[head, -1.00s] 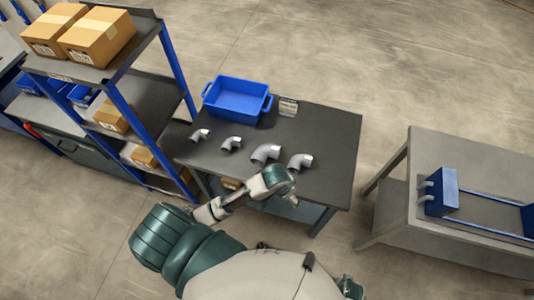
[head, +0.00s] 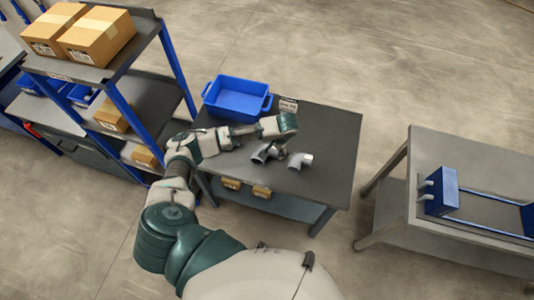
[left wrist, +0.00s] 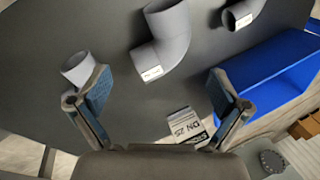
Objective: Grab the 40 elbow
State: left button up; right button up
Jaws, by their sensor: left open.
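Grey pipe elbows lie on the dark table (head: 335,140). A large elbow (left wrist: 167,45) lies ahead of the gap, a smaller one (left wrist: 80,70) by the left finger, and another (left wrist: 242,13) at upper right. The elbows' small labels are too small to read.
A blue bin (head: 238,98) stands at the table's back left, with a printed card (head: 288,105) beside it. A shelf rack (head: 120,95) with cardboard boxes is on the left. A grey bench (head: 480,165) with a blue fixture stands at right.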

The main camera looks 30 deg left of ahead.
aim_at(273, 152)
pick_arm(q)
jog(key=x, duration=0.4)
jog(key=shift+a+f, duration=0.3)
jog(key=shift+f, duration=0.05)
jog(key=x, duration=0.5)
jog(key=shift+w, duration=0.25)
jog(key=shift+a, duration=0.1)
jog(key=c, duration=1.6)
jog(key=shift+r, duration=0.1)
